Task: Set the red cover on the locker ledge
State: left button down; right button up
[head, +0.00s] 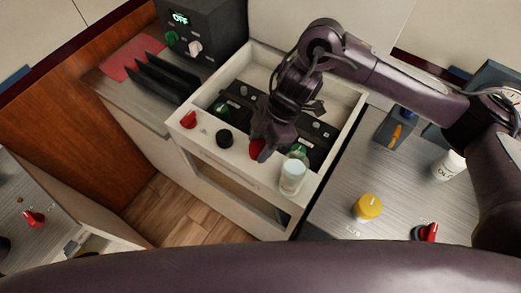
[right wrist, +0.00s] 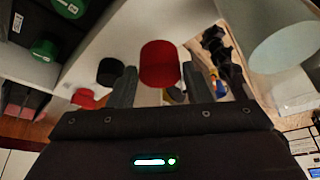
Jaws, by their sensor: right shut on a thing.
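The red cover (head: 257,149) is a short red cylinder, partly hidden by my right gripper (head: 268,146) in the head view. In the right wrist view the red cover (right wrist: 160,62) sits between the two fingers of the right gripper (right wrist: 157,88), which is shut on it. The pale ledge (head: 222,156) runs along the near side of the open locker. The cover is over or at this ledge, right of a black cap; I cannot tell if it touches. My left gripper is not in view.
On the ledge stand a red knob (head: 188,119), a black cap (head: 225,138) and a whitish translucent cylinder (head: 292,177). Dark breakers with green parts (head: 221,109) fill the locker behind. A yellow knob (head: 368,206) and a white cup (head: 447,165) stand on the right counter.

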jog(key=shift+f, duration=2.15)
jog(key=shift+f+b, duration=0.2)
jog(key=shift+b, duration=0.1)
jog(key=o, duration=1)
jog(key=shift+r, duration=0.1)
jog(key=shift+r, duration=0.25)
jog(key=v, duration=1.1)
jog(key=shift+d+r, duration=0.15)
jog(key=shift+r, duration=0.2)
